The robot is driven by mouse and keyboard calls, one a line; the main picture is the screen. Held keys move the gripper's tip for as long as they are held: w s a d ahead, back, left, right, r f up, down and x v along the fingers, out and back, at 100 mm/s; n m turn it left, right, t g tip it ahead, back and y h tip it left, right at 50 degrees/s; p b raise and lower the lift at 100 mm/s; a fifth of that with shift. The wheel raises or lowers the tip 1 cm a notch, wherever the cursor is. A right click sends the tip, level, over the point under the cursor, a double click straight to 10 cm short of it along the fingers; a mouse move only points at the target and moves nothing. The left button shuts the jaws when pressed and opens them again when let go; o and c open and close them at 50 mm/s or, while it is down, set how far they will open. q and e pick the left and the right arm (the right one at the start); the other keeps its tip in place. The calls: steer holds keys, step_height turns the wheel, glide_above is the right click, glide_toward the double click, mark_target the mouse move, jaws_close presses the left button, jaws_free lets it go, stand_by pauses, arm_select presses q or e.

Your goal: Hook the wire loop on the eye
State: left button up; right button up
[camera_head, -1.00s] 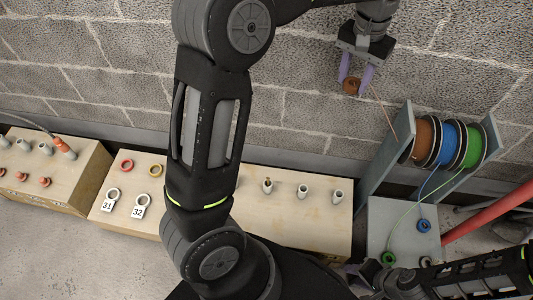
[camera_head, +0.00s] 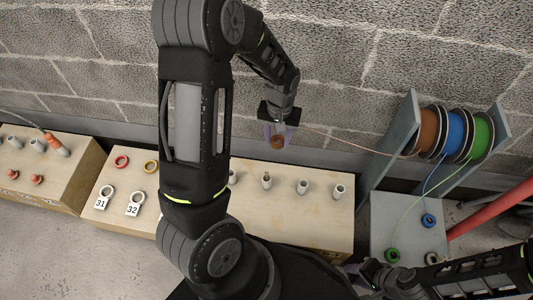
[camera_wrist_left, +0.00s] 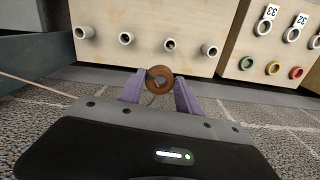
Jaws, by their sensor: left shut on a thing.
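My left gripper (camera_head: 278,132) has its purple fingers shut on a brown ring (camera_head: 277,143), the looped end of a thin brown wire (camera_head: 345,141). In the left wrist view, the ring (camera_wrist_left: 159,80) sits between the fingertips, in front of the box. A row of grey pipe stubs stands on the box; one stub (camera_head: 266,182) has a small brownish piece in its mouth, also seen in the wrist view (camera_wrist_left: 169,45). I cannot make out whether it is the eye. The ring is apart from the stubs. My right gripper (camera_head: 367,277) is at the bottom, its jaws unclear.
The wire runs to the brown reel (camera_head: 429,135), beside blue (camera_head: 455,132) and green (camera_head: 481,134) reels on a grey stand (camera_head: 394,135). Green (camera_head: 392,255) and blue (camera_head: 428,220) rings lie below. The wooden box (camera_head: 297,222) stands against the block wall. A red pole (camera_head: 492,209) is at right.

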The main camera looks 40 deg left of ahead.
mark_target(266, 172)
arm_select(q)
steer(key=shift+n, duration=0.5)
steer(key=s+f, duration=0.2)
steer(key=s+a+f, duration=0.1)
steer(key=s+f, duration=0.1)
arm_select(e)
steer(key=shift+f, duration=0.4)
